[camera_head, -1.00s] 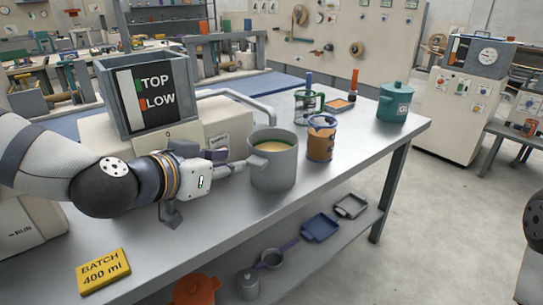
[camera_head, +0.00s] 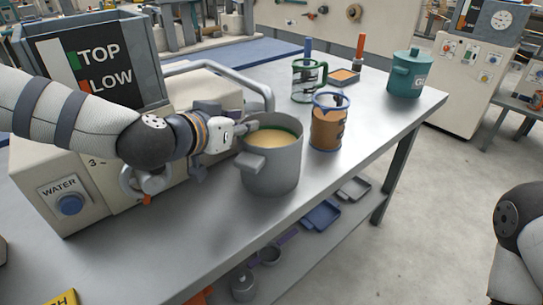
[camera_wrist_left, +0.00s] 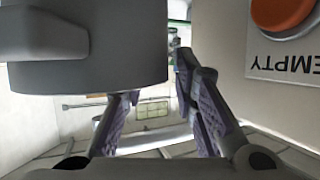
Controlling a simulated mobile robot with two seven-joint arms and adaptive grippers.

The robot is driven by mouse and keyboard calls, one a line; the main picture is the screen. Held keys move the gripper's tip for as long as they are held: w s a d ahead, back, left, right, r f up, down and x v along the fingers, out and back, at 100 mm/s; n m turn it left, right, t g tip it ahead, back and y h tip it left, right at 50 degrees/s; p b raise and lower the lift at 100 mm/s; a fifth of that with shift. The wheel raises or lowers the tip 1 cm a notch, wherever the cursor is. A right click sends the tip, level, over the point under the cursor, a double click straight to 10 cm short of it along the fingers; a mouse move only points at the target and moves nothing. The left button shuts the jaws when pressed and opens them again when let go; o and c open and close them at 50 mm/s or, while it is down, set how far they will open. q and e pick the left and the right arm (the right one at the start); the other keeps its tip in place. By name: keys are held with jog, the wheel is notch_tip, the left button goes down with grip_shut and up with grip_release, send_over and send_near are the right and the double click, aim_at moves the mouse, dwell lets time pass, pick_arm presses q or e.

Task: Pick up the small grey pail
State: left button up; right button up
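The grey pail (camera_head: 270,170) stands upright on the metal table, with a side grip and yellowish contents near its rim. My left gripper (camera_head: 248,127) is at the pail's far left side, at about rim height in the picture. In the left wrist view the pail (camera_wrist_left: 90,60) fills the upper left and hides the tip of one finger. The fingers (camera_wrist_left: 155,110) stand apart, with a gap between them. I cannot tell whether either one touches the pail. My right gripper is out of view; only part of my right arm shows at the right edge.
A curved pipe (camera_head: 225,72) from the beige machine (camera_head: 100,185) passes behind the gripper. A brown-filled blue-rimmed jug (camera_head: 328,125), a green-framed jar (camera_head: 308,80) and a teal lidded pot (camera_head: 409,75) stand to the right. The table front is clear.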

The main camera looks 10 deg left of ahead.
pick_arm(q)
jog(key=shift+x, duration=0.95)
jog(key=shift+a+r, duration=0.1)
jog(key=shift+r, duration=0.05)
jog(key=shift+c, duration=0.2)
grip_shut()
jog(key=shift+r, duration=0.15)
